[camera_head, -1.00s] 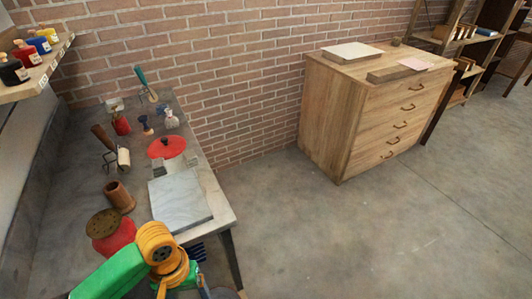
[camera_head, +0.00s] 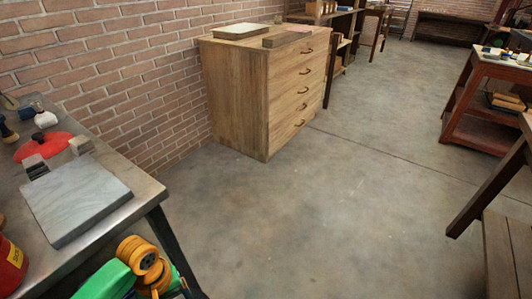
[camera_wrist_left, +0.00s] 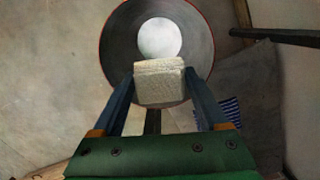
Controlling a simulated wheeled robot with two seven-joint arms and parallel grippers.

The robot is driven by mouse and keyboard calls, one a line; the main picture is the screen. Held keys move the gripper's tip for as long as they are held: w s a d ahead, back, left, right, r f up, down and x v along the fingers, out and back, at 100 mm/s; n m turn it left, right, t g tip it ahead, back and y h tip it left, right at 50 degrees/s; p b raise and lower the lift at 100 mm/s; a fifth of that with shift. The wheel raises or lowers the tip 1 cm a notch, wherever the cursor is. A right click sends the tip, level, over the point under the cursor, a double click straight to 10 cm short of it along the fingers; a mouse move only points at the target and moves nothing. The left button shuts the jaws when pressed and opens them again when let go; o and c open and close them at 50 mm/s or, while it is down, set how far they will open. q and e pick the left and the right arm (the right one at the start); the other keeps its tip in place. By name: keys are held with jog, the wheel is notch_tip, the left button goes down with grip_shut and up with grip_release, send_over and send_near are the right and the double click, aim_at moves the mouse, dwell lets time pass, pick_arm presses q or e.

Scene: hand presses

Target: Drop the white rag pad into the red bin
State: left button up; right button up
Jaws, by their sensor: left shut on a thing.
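The white rag pad (camera_wrist_left: 160,80) is a pale, rough block held between the two fingers of my left gripper (camera_wrist_left: 160,88) in the left wrist view. Beyond it is a round, open container with a thin red rim and grey inner wall (camera_wrist_left: 121,45), which looks like the red bin. Its bright round bottom shows and it looks empty. The pad overlaps the near part of its opening in the picture; its height above the rim is hard to judge. In the head view only my green and orange left arm shows at the bottom. My right gripper is not in view.
A wooden drawer cabinet (camera_head: 262,95) stands against the brick wall. A blue-striped cloth (camera_wrist_left: 231,110) shows beside the bin. The middle floor is clear.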

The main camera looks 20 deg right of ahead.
pick_arm(q)
jog(key=shift+f, duration=0.5)
jog(key=shift+r, duration=0.2)
jog(key=o, duration=1.1)
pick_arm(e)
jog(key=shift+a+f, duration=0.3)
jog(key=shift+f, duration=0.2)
pick_arm(q)
jog(key=r, duration=0.2)
jog(key=r+p, duration=0.1)
jog(key=r, duration=0.1)
jog(key=r+p, duration=0.1)
jog(key=r, duration=0.2)
jog(key=shift+w+r, duration=0.1)
jog(key=shift+w, duration=0.3)
jog(key=shift+a, duration=0.1)
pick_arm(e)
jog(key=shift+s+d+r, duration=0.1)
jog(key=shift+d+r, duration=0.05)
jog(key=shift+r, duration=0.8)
